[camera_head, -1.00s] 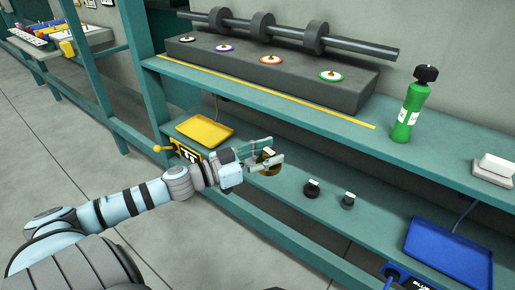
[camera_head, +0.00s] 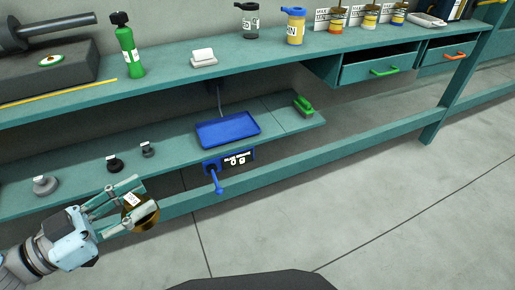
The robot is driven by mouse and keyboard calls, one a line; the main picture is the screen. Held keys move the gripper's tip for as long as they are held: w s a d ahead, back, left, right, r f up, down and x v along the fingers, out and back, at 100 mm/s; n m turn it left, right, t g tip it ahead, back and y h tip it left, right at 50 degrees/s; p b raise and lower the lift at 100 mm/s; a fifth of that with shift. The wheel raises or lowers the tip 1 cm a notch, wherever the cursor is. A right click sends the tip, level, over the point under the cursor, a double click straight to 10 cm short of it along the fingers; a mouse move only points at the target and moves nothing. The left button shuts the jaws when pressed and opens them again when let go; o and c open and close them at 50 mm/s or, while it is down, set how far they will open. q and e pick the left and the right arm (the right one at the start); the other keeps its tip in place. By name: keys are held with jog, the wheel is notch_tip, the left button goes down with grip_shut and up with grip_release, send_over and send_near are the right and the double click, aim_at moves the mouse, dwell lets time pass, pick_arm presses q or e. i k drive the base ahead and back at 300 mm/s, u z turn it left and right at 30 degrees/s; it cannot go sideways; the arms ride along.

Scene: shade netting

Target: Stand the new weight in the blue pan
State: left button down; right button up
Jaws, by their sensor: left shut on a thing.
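The blue pan (camera_head: 228,131) is a shallow, empty tray on the lower shelf, at the middle of the head view. A scale front with a display (camera_head: 234,161) and a blue lever (camera_head: 217,182) sits below it. My left gripper (camera_head: 134,205) is at the lower left, in front of the lower shelf's edge. It is shut on a brass-coloured weight (camera_head: 143,216) with a white label. The weight is apart from the pan, to its lower left. My right gripper is not in view.
Two black weights (camera_head: 115,164) (camera_head: 148,150) and a grey weight (camera_head: 44,185) stand on the lower shelf left of the pan. A green object (camera_head: 303,106) lies right of it. The upper shelf (camera_head: 180,76) overhangs, with a green bottle (camera_head: 129,50).

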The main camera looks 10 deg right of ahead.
aim_at(237, 131)
jog(key=u, duration=0.1)
jog(key=k, duration=0.4)
jog(key=z, duration=1.5)
jog(key=i, duration=0.9)
jog(key=u, duration=0.5)
jog(key=i, duration=1.05)
jog(key=u, duration=0.85)
